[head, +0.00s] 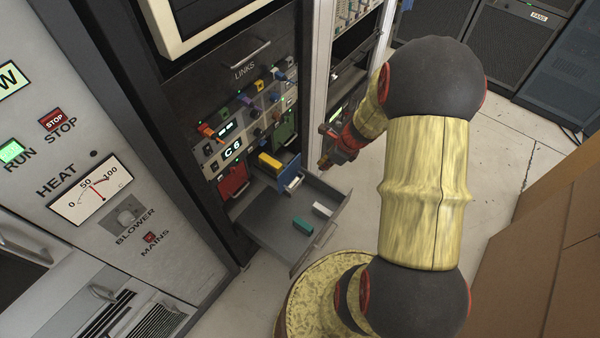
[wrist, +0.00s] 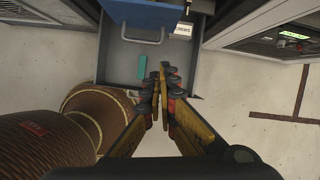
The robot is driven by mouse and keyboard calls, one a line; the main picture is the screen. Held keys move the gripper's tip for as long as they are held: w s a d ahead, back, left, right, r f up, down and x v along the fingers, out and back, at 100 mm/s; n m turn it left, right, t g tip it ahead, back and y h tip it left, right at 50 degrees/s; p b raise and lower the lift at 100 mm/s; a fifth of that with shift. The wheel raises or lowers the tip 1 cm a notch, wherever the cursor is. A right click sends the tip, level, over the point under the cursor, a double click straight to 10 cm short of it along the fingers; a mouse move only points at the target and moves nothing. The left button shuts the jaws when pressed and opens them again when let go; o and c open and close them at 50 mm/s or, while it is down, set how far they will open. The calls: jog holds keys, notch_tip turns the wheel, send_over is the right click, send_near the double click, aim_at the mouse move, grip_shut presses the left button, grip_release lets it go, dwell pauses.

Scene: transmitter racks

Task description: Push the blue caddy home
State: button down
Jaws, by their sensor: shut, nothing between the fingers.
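The blue caddy (head: 289,174) sticks out of the lower part of the dark rack, above an open grey drawer. A yellow piece (head: 269,161) shows beside its blue front. In the wrist view the blue caddy (wrist: 152,14) is at the top, with its pull handle (wrist: 140,38) toward me. My gripper (wrist: 163,70) is shut and empty, its tips apart from the caddy in the picture. In the head view my gripper (head: 328,158) is to the right of the caddy, in front of the rack; its fingertips are small there.
The open drawer (head: 330,232) holds a teal block (head: 303,226) and a white block (head: 322,209). A red unit (head: 232,181) and a green unit (head: 285,128) sit in the rack. A heater panel (head: 95,190) stands left; brown boxes (head: 545,235) stand right.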

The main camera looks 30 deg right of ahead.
jog(key=w+a+f+m+b, duration=0.2)
jog(key=w+f+b, duration=0.3)
jog(key=w+f, duration=0.2)
jog(key=shift+x, duration=1.1)
jog(key=shift+d+f, duration=0.1)
jog(key=shift+d, duration=0.1)
